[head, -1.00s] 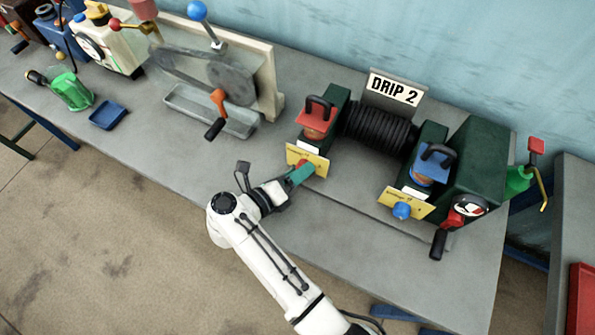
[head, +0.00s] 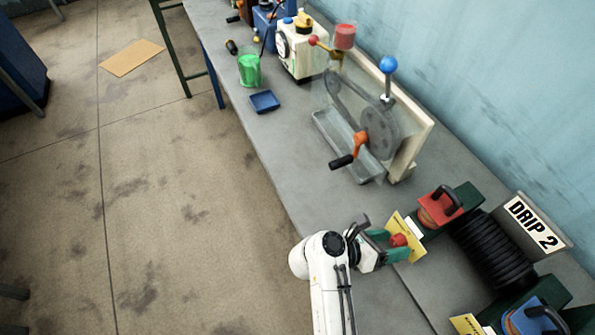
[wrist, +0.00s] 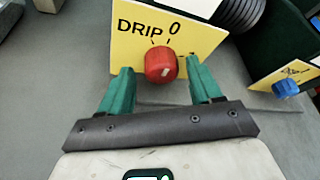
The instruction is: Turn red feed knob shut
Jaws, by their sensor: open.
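The red feed knob (wrist: 161,66) sits on a yellow plate (wrist: 205,40) marked "DRIP" and "0"; a pale mark shows on its face. In the head view the red knob (head: 398,240) is at the front of the unit with the red-topped cup (head: 441,207). My gripper (wrist: 160,80) is open, its green fingers on either side of the knob and a little short of it, with gaps showing. In the head view my gripper (head: 388,241) is right at the knob; contact cannot be made out there.
A blue knob (wrist: 286,88) on a second yellow plate is to the right. A black coil (head: 492,250) and the "DRIP 2" sign (head: 532,222) stand behind. A crank machine (head: 380,125), green beaker (head: 249,70) and blue tray (head: 264,101) are farther along the bench.

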